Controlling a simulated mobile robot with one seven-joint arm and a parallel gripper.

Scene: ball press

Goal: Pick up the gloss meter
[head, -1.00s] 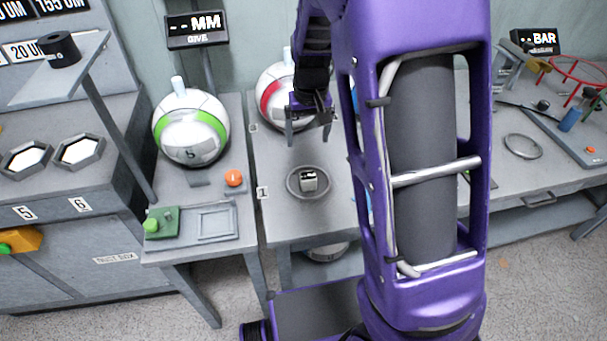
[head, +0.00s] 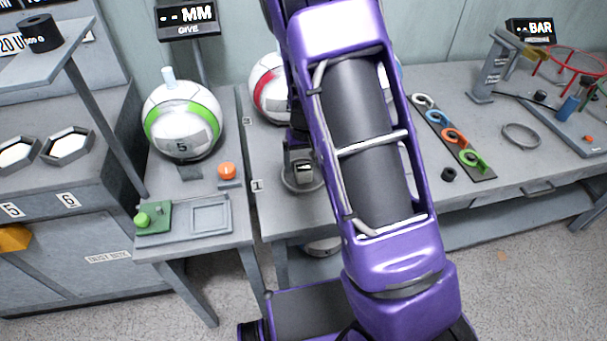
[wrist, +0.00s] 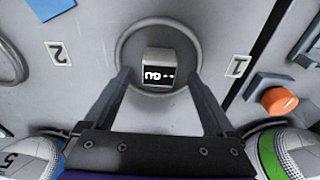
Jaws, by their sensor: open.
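The gloss meter (wrist: 159,70) is a small grey box with a black display showing "GU" and dashes. It sits inside a round grey ring (wrist: 128,37) on the table. In the head view the meter (head: 304,168) is partly visible beside my purple arm. My gripper (wrist: 159,76) is open, its two dark fingers reaching toward the meter from either side in the wrist view. Gaps show between the fingers and the box, and I cannot tell the fingertip height. In the head view my arm hides most of the gripper.
A green-striped ball (head: 183,122) and an orange button (head: 227,170) are left of the ring. A red-striped ball (head: 268,90) stands behind it. A strip of coloured rings (head: 453,138) lies to the right. Labels "1" and "2" flank the ring.

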